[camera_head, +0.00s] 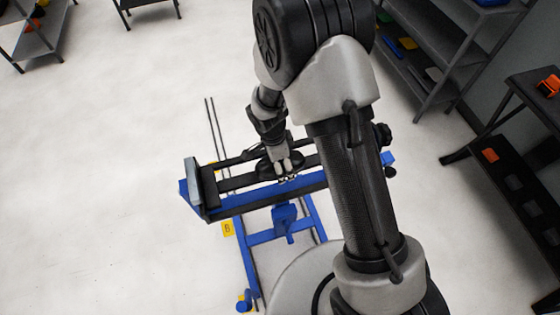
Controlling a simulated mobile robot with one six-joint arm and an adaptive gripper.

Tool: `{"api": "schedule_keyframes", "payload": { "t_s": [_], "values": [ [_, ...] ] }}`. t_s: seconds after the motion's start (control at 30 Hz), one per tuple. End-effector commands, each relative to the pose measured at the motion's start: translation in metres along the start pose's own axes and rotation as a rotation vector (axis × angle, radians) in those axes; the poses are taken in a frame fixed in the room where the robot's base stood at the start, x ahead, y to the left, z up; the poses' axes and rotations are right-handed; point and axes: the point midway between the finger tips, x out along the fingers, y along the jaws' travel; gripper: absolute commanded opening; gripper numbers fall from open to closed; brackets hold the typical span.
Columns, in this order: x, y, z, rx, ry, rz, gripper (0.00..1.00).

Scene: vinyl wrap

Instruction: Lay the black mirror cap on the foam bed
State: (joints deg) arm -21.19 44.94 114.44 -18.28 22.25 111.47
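My gripper (286,174) is small in the head view and points down over the middle of a blue stand with black rails. A dark rounded shape, which looks like the black mirror cap (266,167), is right at my gripper, over or on the rails. I cannot tell whether my fingers grip it or whether it touches the rails. The stand's long black bars (236,182) look like the padded bed; the foam itself is hard to make out. My wrist and fingers hide part of the cap and rails.
The stand's blue frame (262,237) reaches down toward my base. A grey upright plate (192,182) closes its left end. A yellow tag marked B (228,229) lies beside it. Shelves (432,75) stand upper right. The floor at left is clear.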

Motion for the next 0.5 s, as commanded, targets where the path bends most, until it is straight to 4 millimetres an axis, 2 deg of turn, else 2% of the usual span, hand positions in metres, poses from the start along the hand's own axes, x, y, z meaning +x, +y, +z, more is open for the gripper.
{"api": "schedule_keyframes", "payload": {
  "t_s": [0.3,0.5],
  "values": [
    [-0.071,-0.002,0.000,0.000,-0.001,-0.008,0.80],
    [-0.104,-0.002,0.000,0.000,0.000,-0.006,0.80]
  ]
}}
